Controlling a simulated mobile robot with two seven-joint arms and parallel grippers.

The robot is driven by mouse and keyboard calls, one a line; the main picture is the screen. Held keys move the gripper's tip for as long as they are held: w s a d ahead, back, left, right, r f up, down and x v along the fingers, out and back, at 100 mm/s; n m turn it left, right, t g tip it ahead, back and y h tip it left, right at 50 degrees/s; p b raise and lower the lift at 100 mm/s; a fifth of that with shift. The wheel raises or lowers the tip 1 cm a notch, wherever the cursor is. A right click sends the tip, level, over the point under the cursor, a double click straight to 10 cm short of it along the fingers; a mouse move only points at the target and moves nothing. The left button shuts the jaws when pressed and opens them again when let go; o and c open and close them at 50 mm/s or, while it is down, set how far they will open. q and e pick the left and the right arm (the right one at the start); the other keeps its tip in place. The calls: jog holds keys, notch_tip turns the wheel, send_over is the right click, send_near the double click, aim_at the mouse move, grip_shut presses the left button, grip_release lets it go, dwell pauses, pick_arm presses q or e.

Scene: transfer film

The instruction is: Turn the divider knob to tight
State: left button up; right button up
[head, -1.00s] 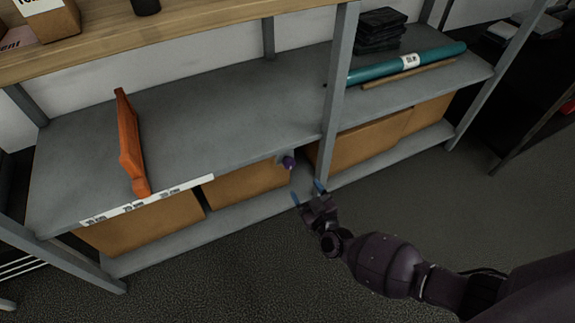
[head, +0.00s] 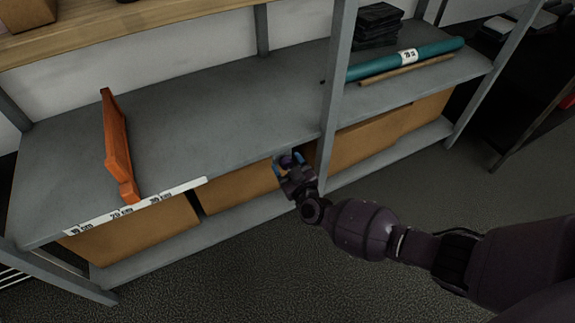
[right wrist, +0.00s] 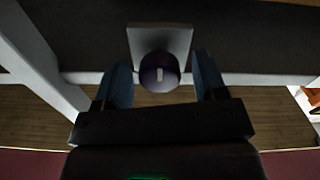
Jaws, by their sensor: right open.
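The divider knob (right wrist: 159,72) is a dark purple round knob with a short pale mark on its face. It sits on a grey square plate (right wrist: 176,38) at the shelf's front edge. In the head view the knob (head: 287,160) is partly hidden by my right gripper (head: 288,160). My right gripper, also in the right wrist view (right wrist: 162,82), is open, with one blue finger on each side of the knob. Gaps show between the fingers and the knob. An orange divider (head: 117,147) stands on the shelf to the left. My left gripper is not in view.
A grey shelf post (head: 336,95) rises just right of the knob. Cardboard boxes (head: 135,226) fill the lower shelf. A teal roll (head: 405,61) and black stacked items (head: 377,30) lie on the right. The grey shelf (head: 210,120) between divider and post is clear.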

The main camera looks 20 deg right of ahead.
jog(key=c, duration=0.9)
